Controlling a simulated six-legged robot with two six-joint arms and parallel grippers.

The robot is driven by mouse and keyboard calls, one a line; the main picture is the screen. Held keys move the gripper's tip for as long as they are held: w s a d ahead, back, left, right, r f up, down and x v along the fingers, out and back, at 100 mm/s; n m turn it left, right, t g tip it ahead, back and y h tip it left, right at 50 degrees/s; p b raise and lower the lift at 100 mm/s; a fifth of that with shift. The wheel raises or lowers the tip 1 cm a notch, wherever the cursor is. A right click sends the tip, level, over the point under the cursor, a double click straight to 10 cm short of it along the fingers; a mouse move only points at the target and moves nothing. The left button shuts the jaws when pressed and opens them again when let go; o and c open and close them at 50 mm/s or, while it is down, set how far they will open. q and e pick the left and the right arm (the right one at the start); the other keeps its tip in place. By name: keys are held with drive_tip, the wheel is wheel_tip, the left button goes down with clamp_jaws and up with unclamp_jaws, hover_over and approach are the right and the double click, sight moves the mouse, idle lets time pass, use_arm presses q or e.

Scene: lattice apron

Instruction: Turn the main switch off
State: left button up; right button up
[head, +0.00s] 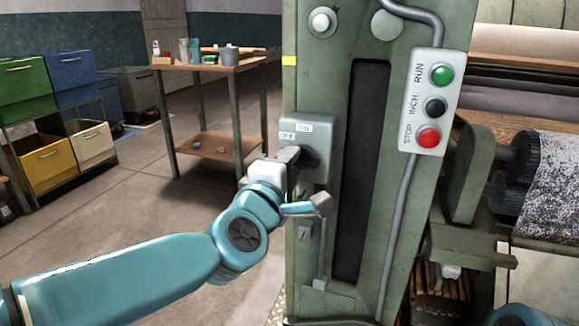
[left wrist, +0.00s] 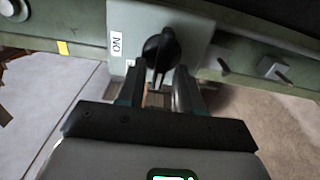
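The main switch is a grey-green box (head: 323,133) on the front of the green machine column in the head view, with ON and OFF labels. Its black rotary knob (left wrist: 161,48) shows clearly in the left wrist view; in the head view it is partly hidden by my gripper. The ON label (left wrist: 117,43) is left of the knob in the wrist view. My left gripper (head: 296,155) is at the knob. In the wrist view its two fingers (left wrist: 160,72) are apart, with the knob's grip between or just beyond their tips. I cannot tell whether they touch it. My right gripper is out of view.
A push-button panel (head: 431,103) with green, black and red buttons is on the column to the right. A conduit (head: 397,220) runs below it. A workbench (head: 212,66) and coloured bins (head: 70,73) stand at the back left. The floor between is clear.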

use_arm(q)
drive_tip(key=p+v, duration=0.3)
drive_tip(key=v, duration=1.3)
drive_tip(key=shift+s, duration=0.2)
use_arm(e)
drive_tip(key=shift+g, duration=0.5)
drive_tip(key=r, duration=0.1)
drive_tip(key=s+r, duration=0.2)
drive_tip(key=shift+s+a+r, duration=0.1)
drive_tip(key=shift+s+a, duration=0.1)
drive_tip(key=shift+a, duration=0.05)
